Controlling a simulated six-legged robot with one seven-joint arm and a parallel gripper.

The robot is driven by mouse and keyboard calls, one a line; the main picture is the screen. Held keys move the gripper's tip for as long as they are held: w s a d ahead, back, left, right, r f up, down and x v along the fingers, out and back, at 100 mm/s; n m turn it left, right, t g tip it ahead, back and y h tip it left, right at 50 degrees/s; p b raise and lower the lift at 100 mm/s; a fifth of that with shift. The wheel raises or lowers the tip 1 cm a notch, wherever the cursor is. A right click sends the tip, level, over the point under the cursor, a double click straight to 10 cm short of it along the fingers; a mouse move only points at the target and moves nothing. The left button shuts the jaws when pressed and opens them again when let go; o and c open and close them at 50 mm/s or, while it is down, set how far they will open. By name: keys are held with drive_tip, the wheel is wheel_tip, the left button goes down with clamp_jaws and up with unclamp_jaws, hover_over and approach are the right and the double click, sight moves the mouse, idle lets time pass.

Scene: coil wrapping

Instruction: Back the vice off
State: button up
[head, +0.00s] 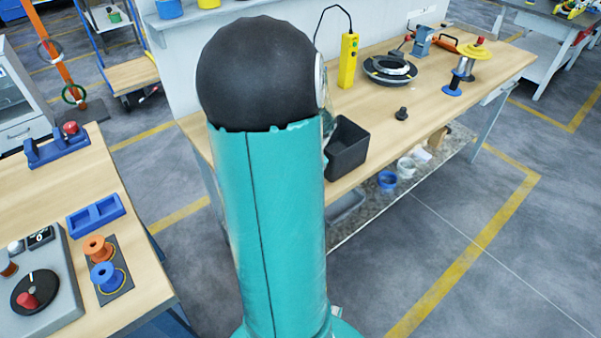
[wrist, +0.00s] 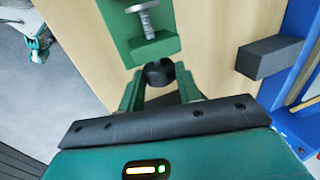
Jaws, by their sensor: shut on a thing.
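In the wrist view a green vice (wrist: 152,48) with a threaded metal screw (wrist: 148,19) stands over the light wood bench top. A round black knob (wrist: 160,71) sits at its near end, in line with the screw. My gripper (wrist: 161,78) has its two green fingers closed on the sides of this knob. The fingers hide part of the knob's edges. In the head view my arm blocks the middle, and neither my gripper nor the green vice shows there.
In the wrist view a dark grey block (wrist: 268,57) on a blue frame (wrist: 300,30) stands close on the right. In the head view the right bench holds a black bin (head: 347,150), a yellow pendant (head: 348,62), a ring-shaped coil (head: 390,68) and a blue vice (head: 421,41).

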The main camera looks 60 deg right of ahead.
drive_tip(key=shift+s+a+f+t+h, duration=0.15)
drive_tip(key=shift+t+h, duration=0.25)
drive_tip(key=shift+t, duration=0.4)
drive_tip(key=shift+s+a+f+t+h, duration=0.1)
drive_tip(key=shift+t+h, duration=0.3)
drive_tip(key=shift+t, duration=0.4)
drive_tip(key=o, duration=0.6)
drive_tip(key=shift+w+d+r+g+y, duration=0.1)
drive_tip(key=shift+w+g+y, duration=0.15)
drive_tip(key=shift+g, duration=0.35)
drive_tip(key=shift+w+d+r+g+y, duration=0.1)
drive_tip(key=shift+g+y, duration=0.25)
drive_tip(key=shift+g, duration=0.25)
drive_tip(key=shift+s+g, duration=0.1)
drive_tip(key=shift+g, duration=0.3)
